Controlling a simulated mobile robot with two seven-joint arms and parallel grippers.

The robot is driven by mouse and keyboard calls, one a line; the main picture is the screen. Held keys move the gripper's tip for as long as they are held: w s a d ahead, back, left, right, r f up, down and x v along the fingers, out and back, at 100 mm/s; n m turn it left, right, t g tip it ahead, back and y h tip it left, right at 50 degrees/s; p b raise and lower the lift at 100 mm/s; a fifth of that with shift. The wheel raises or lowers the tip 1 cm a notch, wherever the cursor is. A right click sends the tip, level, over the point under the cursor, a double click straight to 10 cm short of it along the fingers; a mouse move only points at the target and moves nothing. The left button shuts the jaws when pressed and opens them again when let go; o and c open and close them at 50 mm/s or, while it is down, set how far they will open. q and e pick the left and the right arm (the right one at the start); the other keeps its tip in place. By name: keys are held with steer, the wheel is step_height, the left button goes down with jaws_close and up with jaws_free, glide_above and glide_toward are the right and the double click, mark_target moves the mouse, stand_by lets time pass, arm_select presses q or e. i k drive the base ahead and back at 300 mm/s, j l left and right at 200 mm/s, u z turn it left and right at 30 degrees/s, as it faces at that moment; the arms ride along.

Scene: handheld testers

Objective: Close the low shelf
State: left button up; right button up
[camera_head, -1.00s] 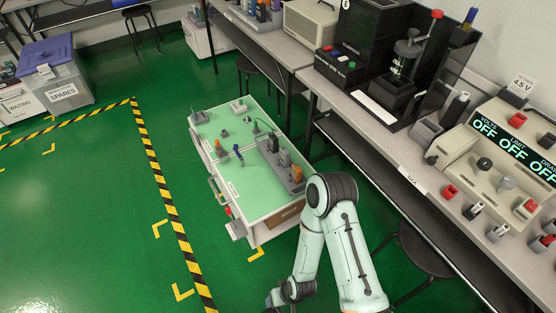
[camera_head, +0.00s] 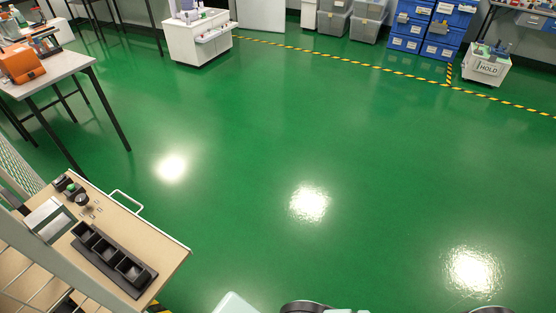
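A tan shelf (camera_head: 158,240) with a pale rim juts out from a grey metal frame (camera_head: 62,268) at the lower left of the head view. It looks pulled out, but its inner end is partly hidden behind the frame. A light bar handle (camera_head: 126,201) stands off its far edge. On the shelf lie a black tray with square pockets (camera_head: 113,262), a grey flat plate and small dark knobs. Whether this is the low shelf I cannot tell for certain. Neither gripper shows; only bits of my arms appear at the bottom edge.
Open green floor (camera_head: 330,160) fills the middle and right. A table (camera_head: 62,68) with an orange device (camera_head: 22,63) stands at the upper left. A white cart (camera_head: 198,38), blue bins (camera_head: 432,28) and a HOLD box (camera_head: 486,66) stand at the back, near yellow-black floor tape.

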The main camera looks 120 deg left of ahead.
mark_target(127, 255)
steer(key=j+z, duration=0.2)
steer(key=z, duration=0.3)
steer(key=j+z, duration=0.2)
steer(key=z, duration=0.3)
steer(key=k+j+z, duration=0.15)
steer(key=z, duration=0.35)
steer(key=k+j+z, duration=0.1)
steer(key=z, duration=0.4)
steer(key=k+j+z, duration=0.15)
steer(key=z, duration=0.35)
steer(key=k+z, duration=0.15)
steer(key=z, duration=0.35)
steer(key=k+l+z, duration=0.1)
steer(key=z, duration=0.35)
steer(key=l+z, duration=0.25)
steer(key=z, duration=0.25)
steer(key=l+z, duration=0.2)
steer(key=z, duration=0.25)
steer(key=l+z, duration=0.2)
steer(key=z, duration=0.3)
steer(key=l+z, duration=0.2)
steer(key=z, duration=0.25)
